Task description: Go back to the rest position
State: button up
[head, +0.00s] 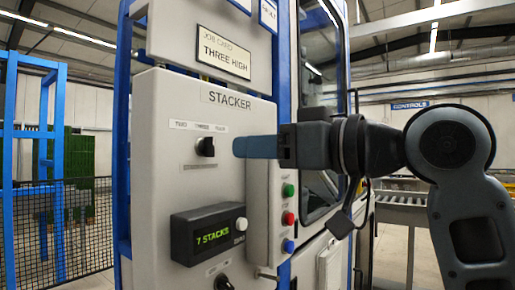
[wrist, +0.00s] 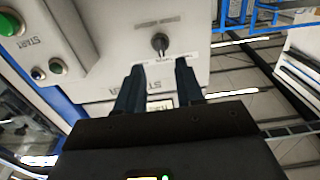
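My gripper (head: 237,147) is at the grey stacker panel (head: 160,110), its fingers pointing left in the head view. The fingertips are just right of the black selector knob (head: 206,147) and look apart from it. The wrist view shows the picture upside down, with the two fingers of my gripper (wrist: 159,65) spread and nothing between them. The selector knob (wrist: 160,42) stands beyond the tips there. The labels above it read about TWO, THREE, FOUR; its exact setting is too small to tell.
A display (head: 210,234) reads "7 STACKS", with a white button (head: 241,224) beside it. Green (head: 288,190), red (head: 288,218) and blue (head: 289,246) buttons are on the side box. A card (head: 223,53) reads "THREE HIGH". A mesh fence (head: 75,230) stands left.

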dwell(0.3)
jog(key=s+d+f+m+t+h, duration=0.2)
jog(key=s+d+f+m+h, duration=0.15)
jog(key=f, duration=0.75)
jog(key=s+d+f+m+t+h, duration=0.25)
jog(key=d+f+m, duration=0.2)
jog(key=f, duration=0.75)
jog(key=s+d+f+m+t+h, duration=0.2)
jog(key=s+d+f+m+h, duration=0.15)
jog(key=f, duration=0.75)
jog(key=s+d+f+m+g+h, duration=0.1)
jog(key=s+d+f+h, duration=0.1)
jog(key=s+f, duration=0.45)
jog(key=s+d+f+m+h, duration=0.1)
jog(key=s+d+f+h, duration=0.15)
jog(key=s, duration=0.65)
jog(key=s+d+n+g, duration=0.1)
jog(key=s+d+n, duration=0.2)
jog(key=s, duration=1.3)
jog(key=shift+s+r+g, duration=0.2)
jog(key=shift+g, duration=0.15)
jog(key=shift+c, duration=0.5)
